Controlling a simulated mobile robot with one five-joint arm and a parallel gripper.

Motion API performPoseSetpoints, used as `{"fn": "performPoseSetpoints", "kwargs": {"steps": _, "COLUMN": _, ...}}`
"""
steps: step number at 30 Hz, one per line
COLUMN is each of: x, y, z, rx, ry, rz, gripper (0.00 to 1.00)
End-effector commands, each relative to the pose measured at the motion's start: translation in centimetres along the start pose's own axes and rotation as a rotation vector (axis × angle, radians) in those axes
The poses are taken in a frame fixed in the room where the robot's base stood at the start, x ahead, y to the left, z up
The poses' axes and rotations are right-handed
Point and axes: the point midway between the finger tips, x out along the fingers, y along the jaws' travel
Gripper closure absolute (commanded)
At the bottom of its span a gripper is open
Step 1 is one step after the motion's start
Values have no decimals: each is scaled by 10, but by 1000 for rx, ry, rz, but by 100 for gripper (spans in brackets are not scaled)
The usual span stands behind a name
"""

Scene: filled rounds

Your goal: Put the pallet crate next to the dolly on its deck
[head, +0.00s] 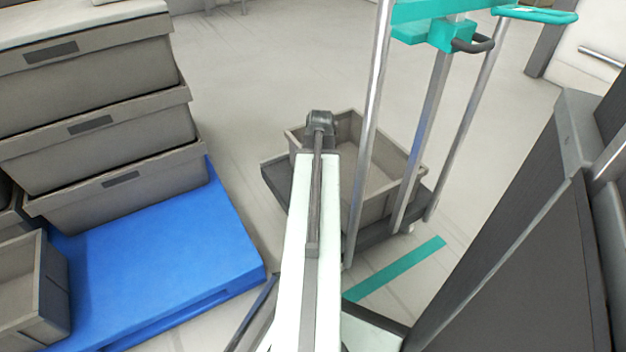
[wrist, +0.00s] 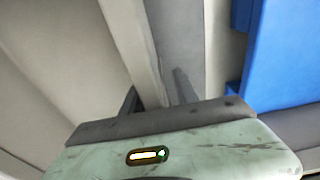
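The grey pallet crate (head: 347,130) is open-topped and looks empty. In the head view it stands upright within the outline of the dark dolly deck (head: 274,184), and seems to rest on it. Its underside is hidden. My gripper (head: 320,125) is at the crate's far left rim; my arm hides part of that side. In the wrist view the crate's wall rim (wrist: 135,50) runs between the two fingers of my gripper (wrist: 157,92). The fingers stand apart, one on each side of the wall, and a gap shows beside the right finger.
Several grey crates (head: 100,130) are stacked on a blue pallet (head: 165,250) at the left. The dolly's upright posts (head: 425,130) and teal handle (head: 445,32) rise at the near right. A dark cabinet-like body (head: 530,250) fills the right. Floor behind is clear.

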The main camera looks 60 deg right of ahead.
Motion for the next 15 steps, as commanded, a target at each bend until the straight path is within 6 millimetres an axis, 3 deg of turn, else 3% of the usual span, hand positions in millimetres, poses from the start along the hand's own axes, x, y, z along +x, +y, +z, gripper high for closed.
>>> {"fn": "performPoseSetpoints", "kwargs": {"steps": 8, "x": -33, "y": 0, "z": -1, "rx": 0, "ry": 0, "rz": 0, "gripper": 64}}
{"fn": "performPoseSetpoints", "kwargs": {"steps": 15, "x": -88, "y": -1, "z": -1, "rx": -1, "ry": 0, "rz": 0, "gripper": 64}}
